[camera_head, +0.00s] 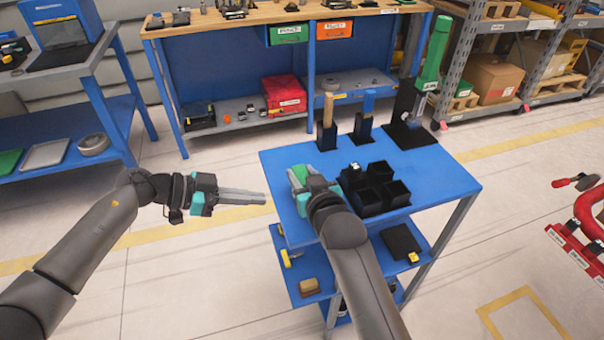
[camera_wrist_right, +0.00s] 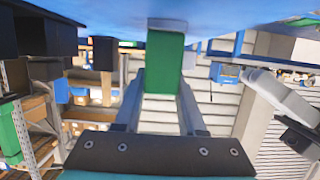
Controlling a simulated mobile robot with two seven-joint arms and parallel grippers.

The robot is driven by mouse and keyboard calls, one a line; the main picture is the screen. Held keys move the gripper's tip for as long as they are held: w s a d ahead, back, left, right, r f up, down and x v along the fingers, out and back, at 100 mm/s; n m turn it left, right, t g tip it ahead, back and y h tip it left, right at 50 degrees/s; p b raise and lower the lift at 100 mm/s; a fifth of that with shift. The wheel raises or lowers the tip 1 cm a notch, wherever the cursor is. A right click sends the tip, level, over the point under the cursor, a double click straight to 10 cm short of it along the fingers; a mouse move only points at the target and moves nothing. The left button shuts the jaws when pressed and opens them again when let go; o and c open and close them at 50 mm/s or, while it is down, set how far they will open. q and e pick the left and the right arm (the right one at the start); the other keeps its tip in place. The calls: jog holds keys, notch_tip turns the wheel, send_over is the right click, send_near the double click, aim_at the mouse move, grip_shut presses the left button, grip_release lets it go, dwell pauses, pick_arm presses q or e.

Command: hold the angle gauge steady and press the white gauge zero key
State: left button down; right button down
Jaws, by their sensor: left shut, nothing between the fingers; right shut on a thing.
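The angle gauge appears to be the green block (camera_wrist_right: 163,65) between the fingers of my right gripper (camera_wrist_right: 165,90) in the right wrist view. A pale strip runs along its top; I cannot tell whether that is the white zero key. In the head view the green gauge (camera_head: 298,174) shows at the left part of the blue cart top, mostly hidden by my right gripper (camera_head: 301,180). My left gripper (camera_head: 264,197) is shut and empty, left of the cart top, pointing right toward the gauge and apart from it. Its grey fingers show in the right wrist view (camera_wrist_right: 262,82).
The blue cart (camera_head: 440,180) carries black bins (camera_head: 375,190) right of my right gripper. Behind them stand black holders with upright tools and a tall green tool (camera_head: 434,50). A workbench (camera_head: 240,75) stands behind. Floor left of the cart is clear.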

dwell(0.4)
jog(key=shift+c, duration=2)
grip_release()
